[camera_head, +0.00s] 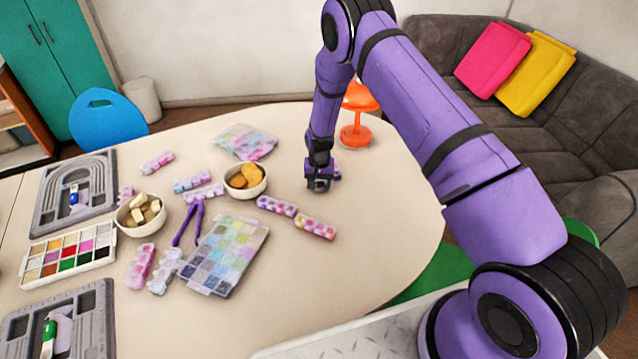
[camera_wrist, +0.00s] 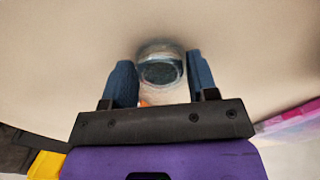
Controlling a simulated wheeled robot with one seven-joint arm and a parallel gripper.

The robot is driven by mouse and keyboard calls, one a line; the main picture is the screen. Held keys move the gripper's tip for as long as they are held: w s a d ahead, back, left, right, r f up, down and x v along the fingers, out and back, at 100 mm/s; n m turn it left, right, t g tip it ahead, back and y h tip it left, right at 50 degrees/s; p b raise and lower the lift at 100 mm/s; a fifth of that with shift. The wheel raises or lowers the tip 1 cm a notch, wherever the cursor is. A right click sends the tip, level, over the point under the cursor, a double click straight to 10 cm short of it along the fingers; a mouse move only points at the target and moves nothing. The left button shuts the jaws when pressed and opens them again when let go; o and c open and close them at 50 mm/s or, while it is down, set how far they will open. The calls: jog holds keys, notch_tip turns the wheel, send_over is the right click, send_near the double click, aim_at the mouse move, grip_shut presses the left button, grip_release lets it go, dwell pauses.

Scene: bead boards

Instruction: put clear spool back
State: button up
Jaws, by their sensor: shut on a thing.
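The clear spool (camera_wrist: 160,70) shows in the wrist view as a round, see-through piece with a dark middle, between the two blue fingers. My gripper (camera_wrist: 161,76) is shut on it; it also shows in the head view (camera_head: 320,182), low at the right part of the cream table (camera_head: 370,230). The spool is too small to make out in the head view. I cannot tell whether it touches the table.
Left of my gripper stand a bowl of orange-brown pieces (camera_head: 245,190) and bead strips (camera_head: 297,217). A bead case (camera_head: 225,255), purple tongs (camera_head: 188,222), a second bowl (camera_head: 140,230), a paint box (camera_head: 70,253) and grey boards (camera_head: 40,215) lie further left. The table's right side is clear.

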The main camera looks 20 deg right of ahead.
jog(key=shift+f, duration=0.15)
jog(key=o, duration=1)
jog(key=shift+c, duration=0.2)
